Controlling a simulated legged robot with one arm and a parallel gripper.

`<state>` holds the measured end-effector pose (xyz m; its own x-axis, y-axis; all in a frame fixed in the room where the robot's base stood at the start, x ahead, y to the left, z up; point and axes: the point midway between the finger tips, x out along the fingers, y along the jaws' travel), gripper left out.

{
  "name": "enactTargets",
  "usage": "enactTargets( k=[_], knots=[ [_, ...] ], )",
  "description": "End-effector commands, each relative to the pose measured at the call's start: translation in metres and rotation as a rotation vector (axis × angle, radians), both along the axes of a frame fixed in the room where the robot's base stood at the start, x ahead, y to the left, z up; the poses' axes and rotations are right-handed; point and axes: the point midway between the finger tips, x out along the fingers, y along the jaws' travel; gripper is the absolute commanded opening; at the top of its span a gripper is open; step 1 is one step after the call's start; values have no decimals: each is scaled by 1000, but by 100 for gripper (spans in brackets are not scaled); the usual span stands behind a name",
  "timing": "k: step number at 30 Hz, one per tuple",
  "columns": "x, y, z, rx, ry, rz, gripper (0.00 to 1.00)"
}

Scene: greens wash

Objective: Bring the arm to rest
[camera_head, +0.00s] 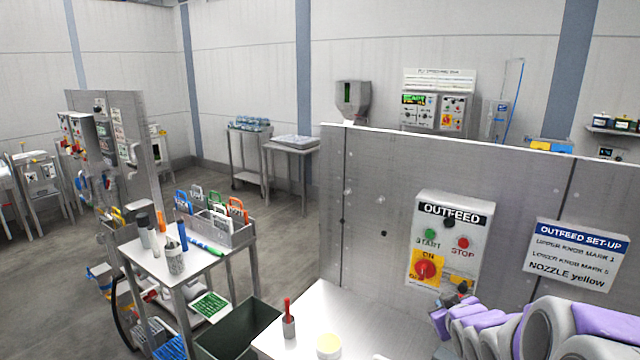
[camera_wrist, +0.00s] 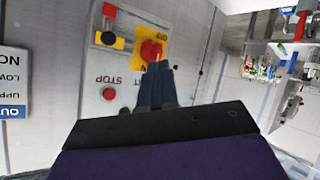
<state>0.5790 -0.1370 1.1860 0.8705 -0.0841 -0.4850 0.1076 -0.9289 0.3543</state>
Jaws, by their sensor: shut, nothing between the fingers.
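My gripper (camera_wrist: 158,68) shows in the wrist view with its dark fingers together and nothing between them. The fingertips overlap the edge of the red button on a yellow plate (camera_wrist: 151,50); I cannot tell whether they touch it. The wrist picture is upside down. In the head view my purple and grey arm reaches in from the lower right, below the OUTFEED control box (camera_head: 447,240). That box has a green START button (camera_head: 432,234), a red STOP button (camera_head: 463,243) and the larger red button (camera_head: 426,267). The fingers cannot be made out clearly there.
A grey upright panel (camera_head: 375,200) carries the box and an OUTFEED SET-UP sign (camera_head: 575,254). A loaded cart (camera_head: 190,265) stands left; open floor lies beyond.

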Motion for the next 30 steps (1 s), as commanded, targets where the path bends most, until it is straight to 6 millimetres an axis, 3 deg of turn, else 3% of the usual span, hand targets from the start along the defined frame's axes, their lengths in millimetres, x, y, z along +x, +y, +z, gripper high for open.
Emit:
enactTargets(
  k=[8, 21, 24, 27, 30],
  knots=[
    [-110, 37, -25, 76, 388, -142, 0],
    [-337, 115, -40, 219, 1006, -295, 0],
    [-375, 127, -38, 236, 1103, -306, 0],
    [-397, 135, -36, 246, 1164, -313, 0],
    [-407, 137, -35, 251, 1189, -315, 0]
  ],
)
